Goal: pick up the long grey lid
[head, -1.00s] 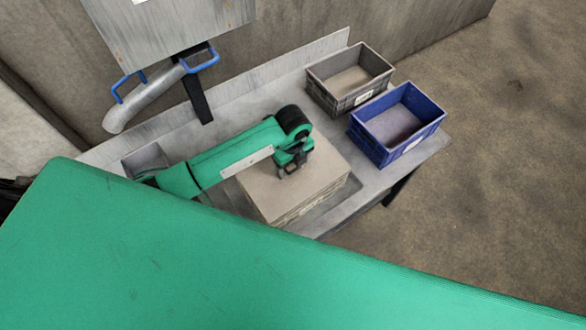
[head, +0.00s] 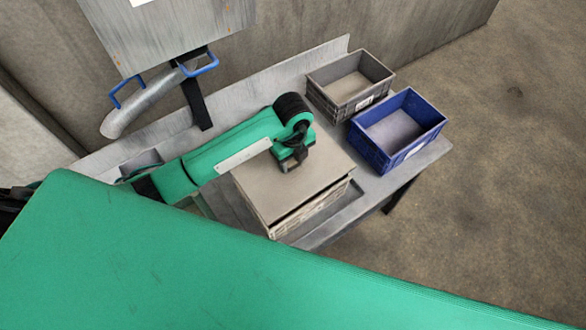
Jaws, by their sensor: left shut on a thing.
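The long grey lid (head: 261,197) is a flat grey-beige panel over the light grey box (head: 318,208) on the table. My left gripper (head: 290,164) comes from the left and points down at the middle of the lid. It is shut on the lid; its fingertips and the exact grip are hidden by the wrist. A dark gap shows between the lid's front edge and the box, so the lid is raised a little and looks slightly tilted. My right gripper is not in view.
A grey crate (head: 341,108) and a blue crate (head: 381,157), both open and empty, stand at the table's right end. A metal hopper with a chute (head: 140,106) and blue handles is at the back left. The metal table (head: 345,226) has bare space at the front right.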

